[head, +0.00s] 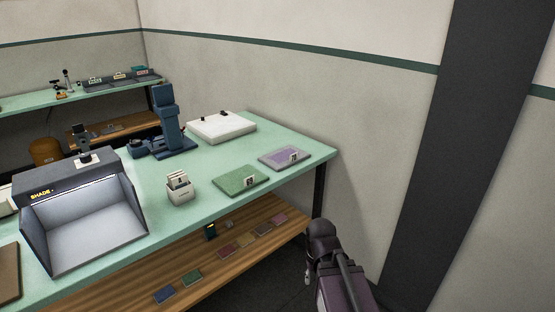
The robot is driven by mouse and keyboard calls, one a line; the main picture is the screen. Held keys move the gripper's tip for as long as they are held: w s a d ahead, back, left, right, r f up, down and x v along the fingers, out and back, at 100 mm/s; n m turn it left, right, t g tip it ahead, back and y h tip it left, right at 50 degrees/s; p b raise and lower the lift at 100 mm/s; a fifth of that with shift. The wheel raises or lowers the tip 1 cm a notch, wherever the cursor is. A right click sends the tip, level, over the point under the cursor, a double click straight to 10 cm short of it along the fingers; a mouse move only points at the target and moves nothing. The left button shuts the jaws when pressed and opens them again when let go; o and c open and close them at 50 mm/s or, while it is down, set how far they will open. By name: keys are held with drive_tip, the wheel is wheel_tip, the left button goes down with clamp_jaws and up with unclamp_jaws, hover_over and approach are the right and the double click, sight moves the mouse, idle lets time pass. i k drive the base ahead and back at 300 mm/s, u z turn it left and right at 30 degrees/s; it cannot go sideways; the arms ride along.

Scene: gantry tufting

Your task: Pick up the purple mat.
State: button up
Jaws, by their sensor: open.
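The purple mat (274,160) lies flat on the green-topped table (215,211), near its right end. It is a thin rectangle with a paler border and a small black-and-white tag on its right part. A similar green mat (234,183) with a tag lies to its left and nearer to me, with a gap between them. Part of my dark arm shows at the lower right, beyond the table's end and apart from the mat. My gripper's fingers cannot be made out in this view.
A white card holder (179,192), a blue stand-like device (170,125), a white flat box (222,126) and an open grey light booth (88,222) stand on the table. A wooden shelf (222,262) below holds several small coloured pieces. A wall and dark pillar (440,150) are at right.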

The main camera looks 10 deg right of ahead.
sight(279, 160)
drive_tip(key=z, duration=0.05)
drive_tip(key=i, duration=1)
drive_tip(key=u, duration=0.05)
